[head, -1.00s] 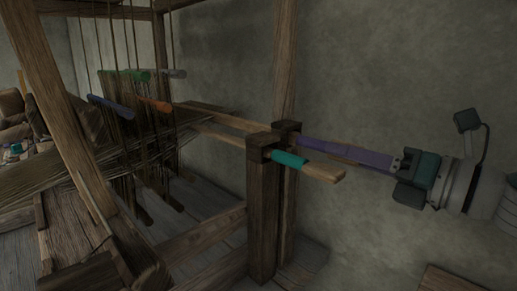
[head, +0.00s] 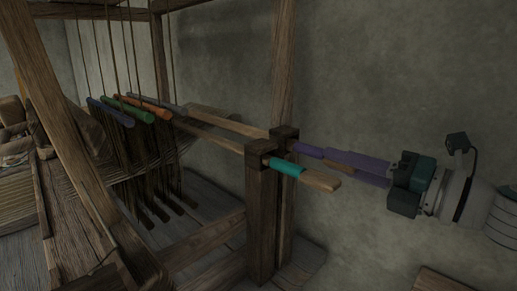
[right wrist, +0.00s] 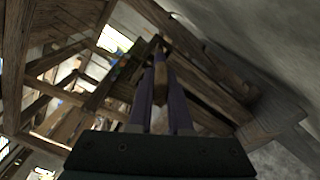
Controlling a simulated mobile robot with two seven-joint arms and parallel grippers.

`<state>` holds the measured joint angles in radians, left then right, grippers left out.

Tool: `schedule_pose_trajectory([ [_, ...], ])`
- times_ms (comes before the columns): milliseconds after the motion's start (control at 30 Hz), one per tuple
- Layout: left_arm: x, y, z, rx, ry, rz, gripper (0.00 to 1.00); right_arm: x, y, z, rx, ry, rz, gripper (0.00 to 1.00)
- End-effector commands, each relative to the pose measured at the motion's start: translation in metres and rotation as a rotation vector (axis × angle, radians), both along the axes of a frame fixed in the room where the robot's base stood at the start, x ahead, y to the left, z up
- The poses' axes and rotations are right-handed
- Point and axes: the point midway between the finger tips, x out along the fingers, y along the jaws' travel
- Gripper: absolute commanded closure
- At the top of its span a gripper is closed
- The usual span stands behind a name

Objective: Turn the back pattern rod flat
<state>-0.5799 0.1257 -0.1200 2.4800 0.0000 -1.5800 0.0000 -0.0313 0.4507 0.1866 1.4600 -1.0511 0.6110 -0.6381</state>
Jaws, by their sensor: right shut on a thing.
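The back pattern rod (head: 235,122) runs through the far wooden post toward the heddles, with a purple band (head: 307,150) just right of the post. My right gripper (head: 345,165), with long purple fingers, is shut on its wooden handle end. In the right wrist view the handle (right wrist: 160,82) lies between the two fingers. The fingers hide part of the rod, and I cannot tell its exact turn. The front pattern rod (head: 320,181), with a teal band, passes through the near post just in front and is not held. My left gripper is not in view.
Blue, green, orange and grey heddle bars (head: 140,113) hang in a row at the left. The near post (head: 262,215) stands below the front rod. A plaster wall (head: 400,80) is close behind. The floor at the lower right is mostly clear.

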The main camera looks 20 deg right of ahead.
Motion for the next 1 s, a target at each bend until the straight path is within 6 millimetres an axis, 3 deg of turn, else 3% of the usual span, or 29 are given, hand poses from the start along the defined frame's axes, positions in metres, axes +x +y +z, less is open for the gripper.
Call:
schedule_pose_trajectory([
  [500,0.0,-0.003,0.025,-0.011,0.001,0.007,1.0,0.001,0.0,0.004,0.391,0.159,0.0,1.0],
  [1000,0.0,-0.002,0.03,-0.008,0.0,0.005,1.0,0.001,-0.001,0.002,0.523,0.213,-0.001,1.0],
])
